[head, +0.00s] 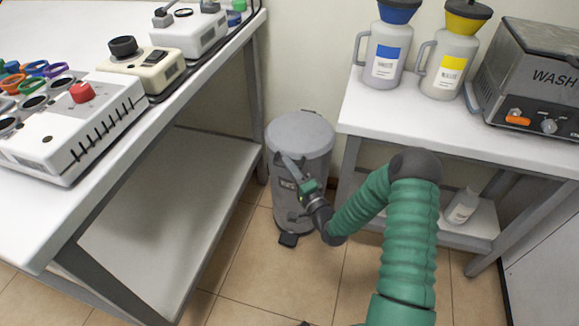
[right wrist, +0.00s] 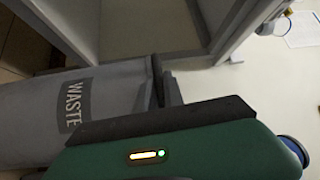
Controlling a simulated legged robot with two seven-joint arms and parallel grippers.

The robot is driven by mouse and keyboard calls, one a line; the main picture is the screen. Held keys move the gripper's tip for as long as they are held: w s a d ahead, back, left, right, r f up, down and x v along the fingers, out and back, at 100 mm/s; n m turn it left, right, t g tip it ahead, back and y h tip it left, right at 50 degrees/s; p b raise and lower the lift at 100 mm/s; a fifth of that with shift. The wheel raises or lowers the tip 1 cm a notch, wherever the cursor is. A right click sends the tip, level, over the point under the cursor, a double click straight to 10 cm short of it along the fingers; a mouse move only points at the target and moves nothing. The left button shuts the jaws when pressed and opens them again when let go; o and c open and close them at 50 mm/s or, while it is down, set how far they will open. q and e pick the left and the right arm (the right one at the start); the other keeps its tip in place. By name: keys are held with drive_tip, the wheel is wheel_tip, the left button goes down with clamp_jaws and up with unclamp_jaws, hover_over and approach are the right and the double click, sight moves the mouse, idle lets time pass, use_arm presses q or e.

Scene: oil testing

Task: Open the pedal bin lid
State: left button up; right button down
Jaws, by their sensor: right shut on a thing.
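The grey pedal bin (head: 283,199) stands upright on the floor between the two tables. Its round lid (head: 305,130) lies over the top and looks closed. The dark pedal (head: 288,240) is at the bin's foot. My right gripper (head: 287,160) reaches the front edge of the lid and is shut on it; the exact contact is small and partly hidden. In the right wrist view the bin (right wrist: 30,118) lies sideways with its WASTE label, and the gripper's dark fingers (right wrist: 164,82) are at its rim. My left gripper is not in view.
The left table (head: 215,65) carries lab devices and has a lower shelf (head: 190,180). The right table (head: 375,115) holds two jugs and a WASH unit (head: 535,75). A white bottle (head: 462,206) stands on its lower shelf. The tiled floor before the bin is clear.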

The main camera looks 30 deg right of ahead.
drive_tip(key=shift+s+f, duration=0.1)
drive_tip(key=shift+f, duration=0.15)
